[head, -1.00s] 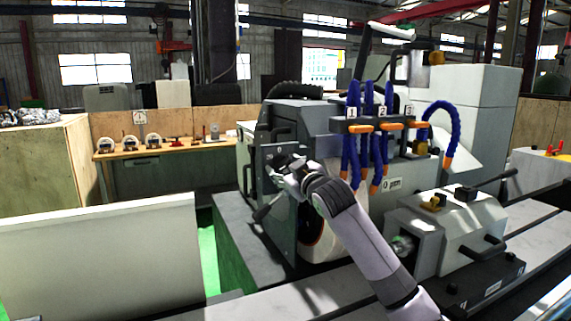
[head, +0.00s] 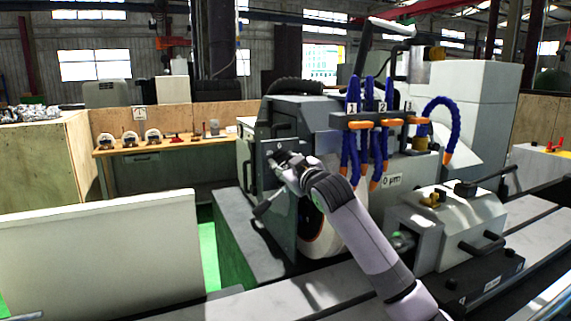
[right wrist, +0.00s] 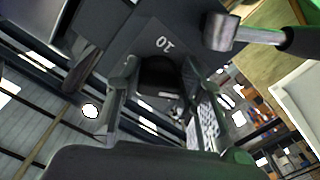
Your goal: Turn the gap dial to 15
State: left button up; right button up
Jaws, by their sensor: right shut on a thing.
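The gap dial (right wrist: 160,76) is a dark knob on the grey front panel (right wrist: 125,45) of the grinder, between my fingers in the right wrist view. A white "10" mark (right wrist: 164,45) is on the panel beside it, turned over in that view. My right gripper (right wrist: 158,105) is shut on the dial, one finger on each side. In the head view my right gripper (head: 281,163) is at the upper left of the grinder's front and hides most of the dial. The dial's pointer setting cannot be read. My left gripper is not in view.
A lever with a pale block-like end (right wrist: 221,32) sticks out near the dial. A white panel (head: 100,255) stands at left; a wooden bench (head: 165,148) is behind.

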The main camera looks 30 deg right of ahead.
jog(key=shift+d+r+n+p, duration=0.1)
jog(key=shift+r+n+p, duration=0.25)
jog(key=shift+n+p, duration=0.85)
jog(key=shift+c, duration=0.4)
jog(key=shift+p, duration=0.6)
jog(key=shift+f+n, duration=0.25)
jog(key=shift+n, duration=0.35)
jog(key=o, duration=1.1)
jog(key=shift+o, duration=0.2)
